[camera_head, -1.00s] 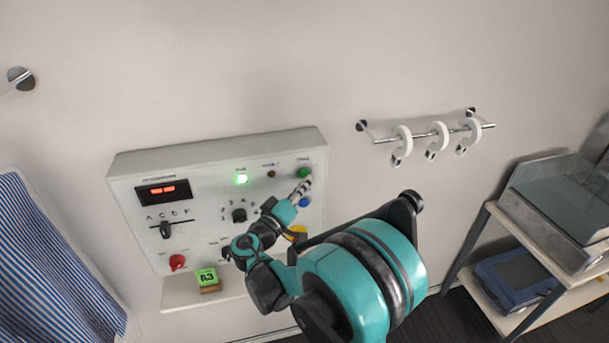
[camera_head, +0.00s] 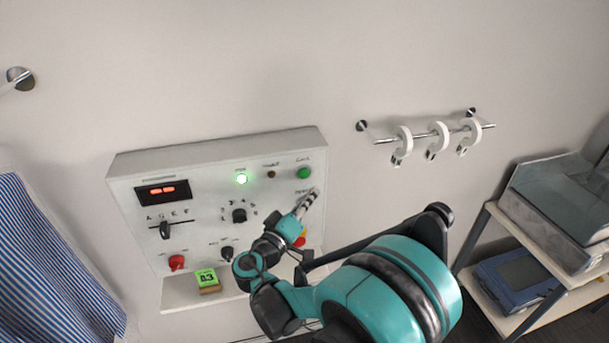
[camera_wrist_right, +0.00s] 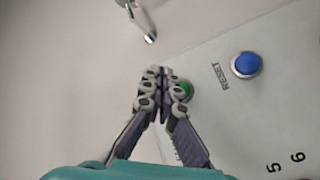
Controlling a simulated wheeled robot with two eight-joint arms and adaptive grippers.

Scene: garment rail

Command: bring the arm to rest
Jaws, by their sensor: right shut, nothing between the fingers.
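My right arm (camera_head: 380,295), teal and black, reaches in from the lower right in the head view. My right gripper (camera_head: 309,199) is shut and empty in front of the right side of the white control panel (camera_head: 130,215). In the right wrist view the shut fingertips (camera_wrist_right: 160,78) overlap the green button (camera_wrist_right: 184,90) from this angle; touching cannot be told. The green button (camera_head: 304,173) shows uncovered in the head view. The blue button (camera_wrist_right: 246,64) is clear in the wrist view but hidden behind the gripper in the head view. My left gripper is not in view.
A small shelf (camera_head: 235,292) below bears a green-labelled block (camera_head: 208,280). A rail (camera_head: 415,136) with white rings is at right, a shelving unit (camera_head: 520,235) beyond, striped cloth (camera_head: 45,260) at left.

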